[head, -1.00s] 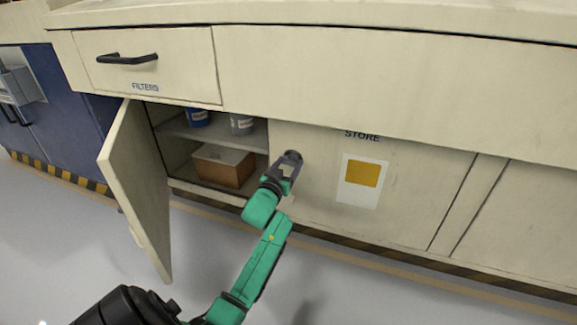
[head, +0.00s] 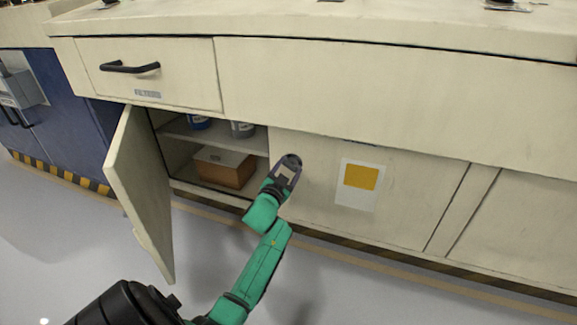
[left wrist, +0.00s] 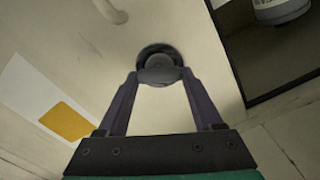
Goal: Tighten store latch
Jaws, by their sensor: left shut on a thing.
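The store latch (left wrist: 158,58) is a round dark knob on the cream store panel (head: 418,195). In the left wrist view my left gripper (left wrist: 160,78) has its two fingers on either side of the knob, shut on it. In the head view my left gripper (head: 287,168) reaches the panel's upper left corner and hides most of the latch (head: 292,159). The store label above the panel is too blurred to read now. My right gripper is not in view.
Left of the panel, a cabinet door (head: 140,190) stands open. Inside are a brown box (head: 224,167), a blue can (head: 199,121) and a grey can (head: 242,129). A drawer (head: 190,75) above is closed. The floor in front is clear.

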